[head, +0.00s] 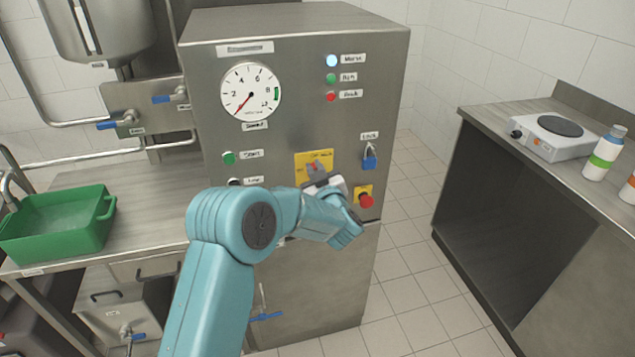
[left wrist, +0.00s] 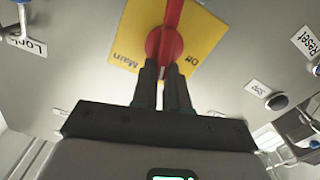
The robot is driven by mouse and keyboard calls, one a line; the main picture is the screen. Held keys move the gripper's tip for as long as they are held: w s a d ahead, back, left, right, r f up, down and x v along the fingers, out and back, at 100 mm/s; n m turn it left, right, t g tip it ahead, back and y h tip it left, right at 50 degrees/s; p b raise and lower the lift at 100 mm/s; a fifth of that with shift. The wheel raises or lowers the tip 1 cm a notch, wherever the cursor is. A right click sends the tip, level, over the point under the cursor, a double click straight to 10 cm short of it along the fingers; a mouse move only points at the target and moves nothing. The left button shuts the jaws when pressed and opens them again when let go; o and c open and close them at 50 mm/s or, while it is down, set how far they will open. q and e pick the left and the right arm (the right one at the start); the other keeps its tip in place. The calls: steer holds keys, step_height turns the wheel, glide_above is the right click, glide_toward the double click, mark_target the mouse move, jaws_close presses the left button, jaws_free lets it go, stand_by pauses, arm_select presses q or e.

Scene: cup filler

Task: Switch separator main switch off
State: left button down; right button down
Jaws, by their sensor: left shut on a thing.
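The separator main switch is a red rotary handle (left wrist: 172,14) on a yellow plate (left wrist: 205,38) marked "Main" and "Off". In the head view the yellow plate (head: 301,158) sits on the steel cabinet front, partly hidden by my left arm. My left gripper (left wrist: 164,68) is at the switch, its two fingers close together and shut on the red handle near its round hub. In the head view the left gripper (head: 318,178) covers the lower part of the plate. The handle's exact angle is hard to tell. My right gripper is in neither view.
A blue padlock (head: 369,161) hangs right of the switch, above a red emergency knob (head: 366,201). A green start button (head: 229,158) and a gauge (head: 250,92) are to the left. The top lamp (head: 331,61) glows whitish. A green tub (head: 60,222) stands at left.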

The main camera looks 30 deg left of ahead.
arm_select(q)
steer(key=shift+s+a+f+n+b, duration=0.25)
steer(key=shift+f+n+b, duration=0.15)
steer(key=shift+n+b, duration=2.5)
steer(key=shift+s+a+f+n+b, duration=0.15)
steer(key=shift+f+n+b, duration=0.3)
steer(key=shift+n+b, duration=2.45)
steer(key=shift+s+a+f+n+b, duration=0.25)
steer(key=shift+n+b, duration=1.25)
steer(key=shift+b, duration=2.75)
steer(key=shift+d+f, duration=0.1)
steer(key=shift+f, duration=0.05)
steer(key=c, duration=1.1)
jaws_free()
steer(key=shift+c, duration=0.2)
steer(key=v, duration=1.6)
steer(key=shift+d, duration=0.15)
steer(key=shift+s, duration=0.1)
